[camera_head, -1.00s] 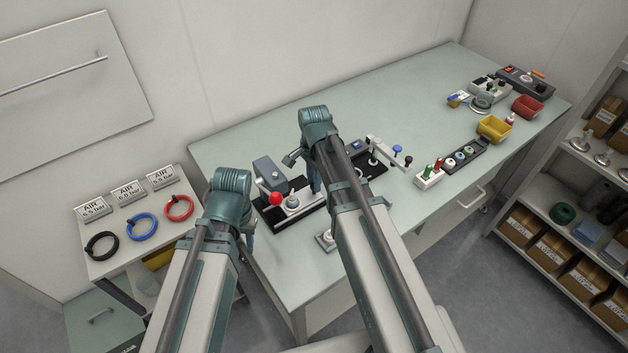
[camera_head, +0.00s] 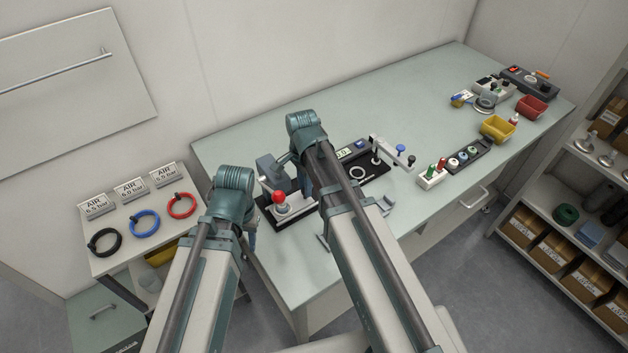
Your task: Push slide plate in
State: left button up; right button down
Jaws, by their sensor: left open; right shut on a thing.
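A press fixture with a black base (camera_head: 261,203), a grey upper block (camera_head: 270,169) and a red ball knob (camera_head: 279,196) stands at the near left of the bench. Its pale metal slide plate (camera_head: 291,211) lies on the base, with a round part under the red knob. My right gripper (camera_head: 303,187) is at the right end of the slide plate and is shut on it. Its fingertips are mostly hidden behind my arm. My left gripper (camera_head: 251,238) is open and empty, low at the bench's left edge, partly hidden by its own arm.
A black station with a display (camera_head: 346,154) and a swing arm (camera_head: 391,153) stands just right of my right arm. A grey bracket (camera_head: 385,206) lies in front of it. The bench's back middle is clear.

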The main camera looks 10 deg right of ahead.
jog(key=shift+a, duration=0.15)
jog(key=shift+s, duration=0.1)
jog(key=c, duration=0.7)
grip_release()
jog(key=shift+a, duration=0.15)
jog(key=shift+o, duration=0.2)
jog(key=shift+r, duration=0.15)
notch_tip(320, 180, up, 14)
jog(key=p, duration=1.3)
jog(key=shift+f+p, duration=0.25)
jog(key=shift+p, duration=0.15)
jog(key=shift+f, duration=0.1)
